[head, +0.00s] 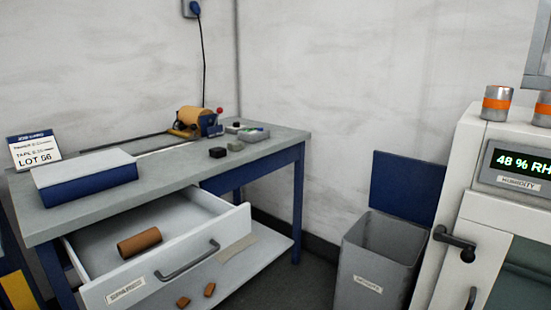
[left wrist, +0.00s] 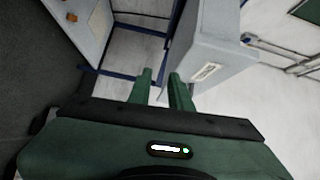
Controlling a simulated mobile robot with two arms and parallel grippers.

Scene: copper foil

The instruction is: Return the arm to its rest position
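My left gripper (left wrist: 161,76) shows in the left wrist view as a dark green body with two green fingers pointing up the picture. The fingers stand a little apart, with nothing visible between them. Neither arm nor gripper shows in the head view. My right gripper is not in view.
The workbench (head: 275,146) has an open drawer (head: 205,250) holding a copper-brown roll (head: 139,242). Small brown pieces (head: 183,302) lie below it. A grey bin (head: 375,262) stands between bench and white cabinet (head: 450,245).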

